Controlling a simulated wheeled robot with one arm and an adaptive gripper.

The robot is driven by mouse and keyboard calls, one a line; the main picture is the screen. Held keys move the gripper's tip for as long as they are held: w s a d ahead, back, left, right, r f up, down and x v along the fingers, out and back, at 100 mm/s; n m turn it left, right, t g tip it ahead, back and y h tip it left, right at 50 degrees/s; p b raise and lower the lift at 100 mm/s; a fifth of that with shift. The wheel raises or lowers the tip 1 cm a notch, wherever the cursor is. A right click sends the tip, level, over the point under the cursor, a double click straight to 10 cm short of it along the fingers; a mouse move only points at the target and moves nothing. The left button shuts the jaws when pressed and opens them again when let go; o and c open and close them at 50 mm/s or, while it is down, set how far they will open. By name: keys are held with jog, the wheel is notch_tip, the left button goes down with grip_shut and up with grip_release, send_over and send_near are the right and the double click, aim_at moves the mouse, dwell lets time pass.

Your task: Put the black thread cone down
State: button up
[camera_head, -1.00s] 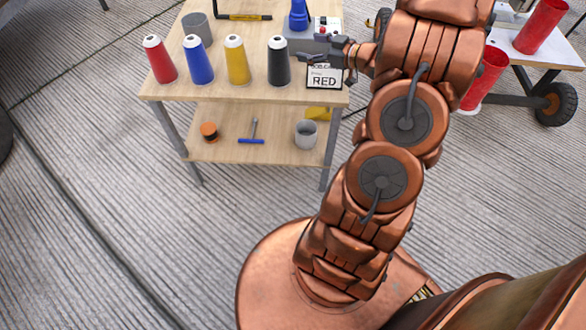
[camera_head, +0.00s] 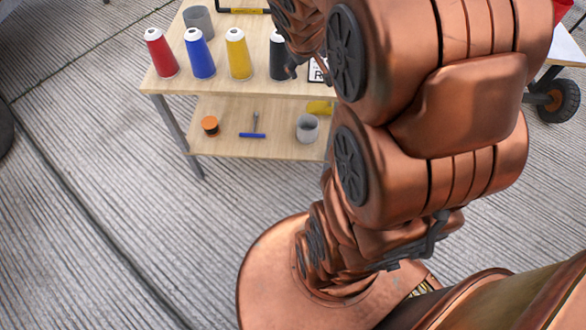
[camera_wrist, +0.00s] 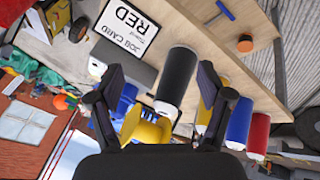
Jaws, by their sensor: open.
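The black thread cone (camera_head: 276,60) stands upright on the table's top board (camera_head: 262,88), at the right end of the cone row. In the wrist view the black cone (camera_wrist: 178,78) appears between the two spread fingers of my gripper (camera_wrist: 161,72). The fingers look apart from it, and contact cannot be confirmed. In the head view my gripper (camera_head: 291,70) is at the cone's right side, mostly hidden by my arm.
Yellow (camera_head: 236,60), blue (camera_head: 199,58) and red (camera_head: 160,56) cones stand left of it. A job card (camera_wrist: 126,30) reading RED lies close by. A grey cup (camera_head: 197,22) stands behind. The lower shelf holds an orange spool (camera_head: 210,126) and a grey cup (camera_head: 307,128).

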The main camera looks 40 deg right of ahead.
jog(key=s+a+g+y, duration=0.4)
jog(key=s+a+g, duration=0.2)
jog(key=s+a, duration=1.5)
jog(key=shift+s+a+r+n+g, duration=0.3)
jog(key=shift+s+a+r+g, duration=0.1)
jog(key=shift+s, duration=0.65)
notch_tip(320, 180, up, 20)
jog(key=t+p, duration=0.1)
jog(key=p, duration=1.8)
jog(key=shift+r, duration=0.25)
jog(key=shift+s, duration=0.1)
dwell(1.8)
